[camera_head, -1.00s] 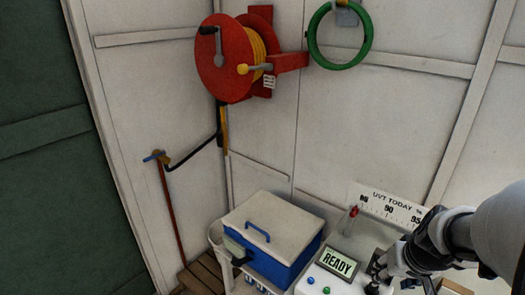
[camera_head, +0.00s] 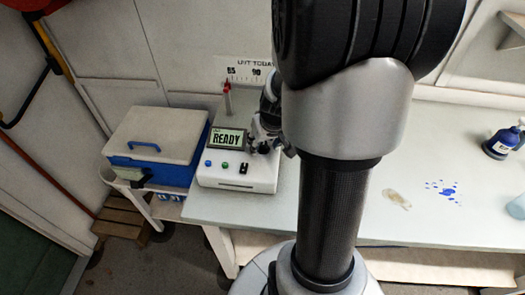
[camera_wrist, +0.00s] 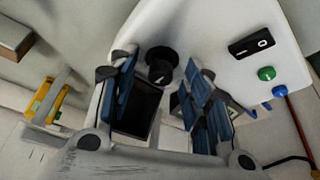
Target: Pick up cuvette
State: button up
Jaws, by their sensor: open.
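I cannot make out a cuvette for sure. A white instrument (camera_head: 238,176) with a READY display stands on the left end of the bench. It also shows in the wrist view (camera_wrist: 222,22). In the head view my gripper (camera_head: 264,140) is over the instrument's right side, partly hidden by my arm.
A blue cooler box (camera_head: 152,148) with a pale lid stands left of the instrument. A red-topped upright item (camera_head: 227,98) stands behind it. A blue bottle (camera_head: 503,142) stands at the bench's far right. The bench (camera_head: 420,150) between is mostly clear, with stains.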

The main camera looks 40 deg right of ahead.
jog(key=shift+c, duration=0.4)
jog(key=c, duration=0.9)
jog(key=shift+r, duration=0.1)
jog(key=shift+c, duration=0.3)
